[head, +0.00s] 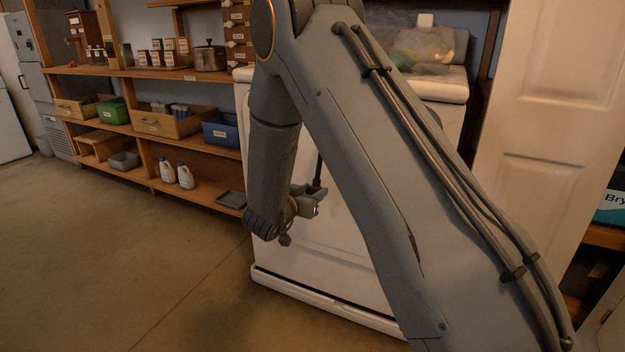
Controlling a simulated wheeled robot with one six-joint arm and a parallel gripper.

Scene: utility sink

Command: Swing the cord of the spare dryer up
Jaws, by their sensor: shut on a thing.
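The dryer (285,262) is a white, boxy appliance in the middle of the head view, largely hidden behind my arm. My gripper (314,190) is small and dark in front of the dryer's face, partly covered by my wrist and arm. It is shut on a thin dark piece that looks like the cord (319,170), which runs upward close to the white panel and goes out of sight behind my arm. The cord's ends and its plug are hidden.
A clear bag with a white-capped bottle (425,20) lies on the dryer. Wooden shelves (130,70) with bins, cans, a pot (210,58) and two white bottles (186,176) stand left. A white door (530,130) is at right. The floor (130,260) at front left is clear.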

